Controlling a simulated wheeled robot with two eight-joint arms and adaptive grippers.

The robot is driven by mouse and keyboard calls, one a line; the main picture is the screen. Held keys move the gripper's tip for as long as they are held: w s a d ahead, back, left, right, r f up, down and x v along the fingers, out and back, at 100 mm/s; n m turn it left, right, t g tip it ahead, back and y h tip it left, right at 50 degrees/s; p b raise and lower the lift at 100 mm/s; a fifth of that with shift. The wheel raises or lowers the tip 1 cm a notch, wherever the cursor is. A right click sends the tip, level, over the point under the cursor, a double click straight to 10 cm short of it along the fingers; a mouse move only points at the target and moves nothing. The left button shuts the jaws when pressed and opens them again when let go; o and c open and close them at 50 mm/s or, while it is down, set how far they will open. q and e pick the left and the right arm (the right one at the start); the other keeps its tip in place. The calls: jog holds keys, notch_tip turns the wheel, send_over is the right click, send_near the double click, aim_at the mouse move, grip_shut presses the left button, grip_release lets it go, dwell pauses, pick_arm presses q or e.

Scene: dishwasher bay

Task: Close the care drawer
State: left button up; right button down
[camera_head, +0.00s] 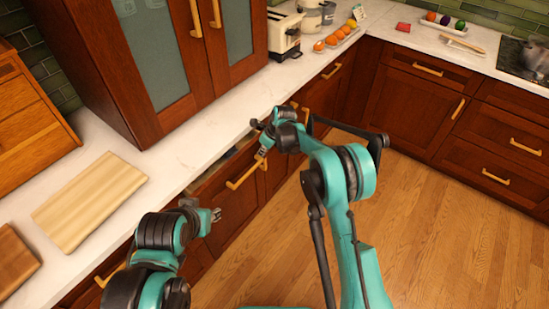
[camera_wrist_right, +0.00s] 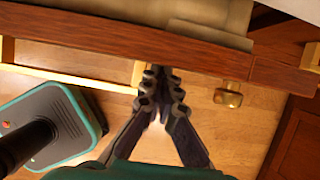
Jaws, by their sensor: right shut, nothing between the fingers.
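The drawer (camera_head: 222,178) below the counter is partly open, with a dark gap and some contents showing under the counter edge. Its long brass handle (camera_head: 245,172) faces the room. In the right wrist view, the wooden drawer front (camera_wrist_right: 100,40) crosses the top, with its handle (camera_wrist_right: 60,82) at left and beige contents (camera_wrist_right: 210,12) behind it. My right gripper (camera_head: 262,130) is at the right end of this drawer. In the wrist view its fingers (camera_wrist_right: 160,78) are shut and empty, close to the front; contact is unclear. My left gripper (camera_head: 208,214) is lower left, apart from the drawer; its jaw opening is unclear.
A wall cabinet (camera_head: 130,60) stands above the left counter. The wooden floor (camera_head: 440,220) at right is clear.

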aim_at(256, 147)
jog(key=shift+w+a, duration=0.55)
jog(key=shift+a, duration=0.15)
jog(key=shift+w+a, duration=0.5)
jog(key=shift+a, duration=0.2)
